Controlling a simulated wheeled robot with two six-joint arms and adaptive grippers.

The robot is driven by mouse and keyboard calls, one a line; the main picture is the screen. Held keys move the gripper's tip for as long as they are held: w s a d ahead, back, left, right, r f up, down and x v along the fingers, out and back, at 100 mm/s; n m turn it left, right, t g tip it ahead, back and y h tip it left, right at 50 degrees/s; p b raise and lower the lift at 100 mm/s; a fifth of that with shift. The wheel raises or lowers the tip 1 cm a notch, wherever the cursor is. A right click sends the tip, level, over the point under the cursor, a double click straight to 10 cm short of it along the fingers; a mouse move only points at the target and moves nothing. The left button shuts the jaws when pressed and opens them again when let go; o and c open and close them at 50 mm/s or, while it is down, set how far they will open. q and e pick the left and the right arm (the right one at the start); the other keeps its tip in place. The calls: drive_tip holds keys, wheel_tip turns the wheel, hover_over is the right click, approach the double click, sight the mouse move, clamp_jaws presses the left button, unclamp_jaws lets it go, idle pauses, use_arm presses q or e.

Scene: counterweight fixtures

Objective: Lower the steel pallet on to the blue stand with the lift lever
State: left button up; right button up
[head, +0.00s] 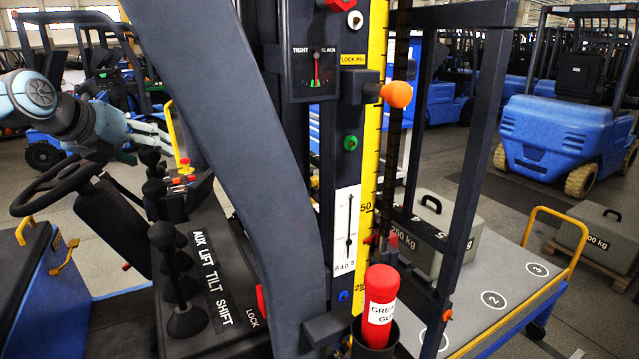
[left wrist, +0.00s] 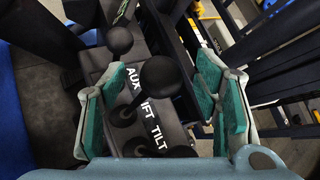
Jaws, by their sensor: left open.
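A row of black-knobbed levers stands on a dark console (head: 222,330) marked AUX, LIFT, TILT, SHIFT; the nearest knob (head: 163,236) is at the front. My left gripper (head: 160,138) is over the far end of the row. In the left wrist view it is open (left wrist: 162,100), with a black knob (left wrist: 160,76) showing between its green-padded fingers. I cannot tell which lever that knob belongs to, or whether a finger touches it. A grey top with numbered circles (head: 518,300) has blue sides; I cannot tell stand from steel pallet there. My right gripper is out of view.
A mast with a TIGHT/SLACK dial (head: 314,73), yellow scale (head: 372,140) and orange knob (head: 396,94) stands mid-view. A red cylinder (head: 380,308) sits before it. A steering wheel (head: 62,170) is near my left arm.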

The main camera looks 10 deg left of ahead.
use_arm(q)
drive_tip(key=shift+s+r+b, duration=0.25)
drive_tip(key=shift+s+b, duration=0.1)
drive_tip(key=shift+b, duration=0.1)
drive_tip(key=b+v, duration=0.2)
drive_tip(key=v, duration=0.7)
